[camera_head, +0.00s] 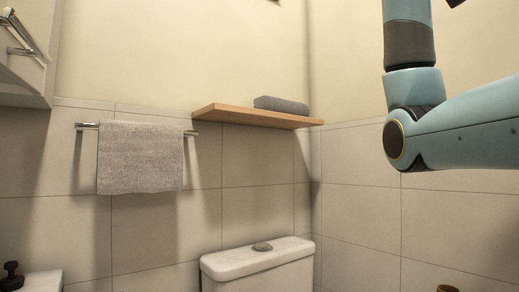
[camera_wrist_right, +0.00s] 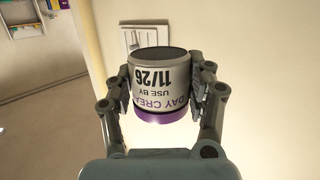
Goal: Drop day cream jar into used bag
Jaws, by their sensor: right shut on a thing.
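The day cream jar (camera_wrist_right: 160,88) is white with a purple band and upside-down dark print reading "DAY CREA", "USE BY" and "11/26". It is in the right wrist view, between the two fingers of my right gripper (camera_wrist_right: 166,92), which is shut on it. The jar's dark end faces up in that picture and its purple band faces the palm. In the head view only my right arm's links show at the upper right; its gripper is out of frame. My left gripper is in neither view. I see no used bag.
A toilet cistern (camera_head: 259,265) stands at the bottom middle. A wooden shelf (camera_head: 250,117) holds a folded grey towel (camera_head: 281,104). Another towel (camera_head: 140,158) hangs on a rail. A wall switch plate (camera_wrist_right: 141,37) shows behind the jar. A brown object (camera_head: 447,288) is cut off below.

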